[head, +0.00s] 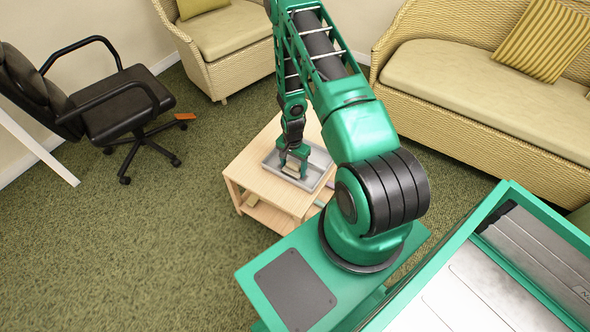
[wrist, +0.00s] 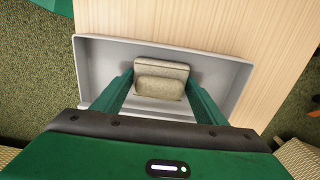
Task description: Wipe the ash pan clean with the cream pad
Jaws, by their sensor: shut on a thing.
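The ash pan (head: 317,179) is a shallow grey rectangular tray on a small light wooden table. Its raised rim and plain grey inside also show in the wrist view (wrist: 215,68). My gripper (head: 293,170) is over the pan, pointing down. In the wrist view my gripper (wrist: 160,88) is shut on the cream pad (wrist: 161,86), with one green finger at each side of it. The pad is within the pan's outline. Whether it touches the pan floor I cannot tell. My gripper hides the near part of the pan in the wrist view.
The wooden table (head: 254,183) has a lower shelf with items on it. A black office chair (head: 120,100) stands at the left. A wicker sofa (head: 480,95) is at the right and a wicker armchair (head: 225,35) behind. Green carpet at the left front is clear.

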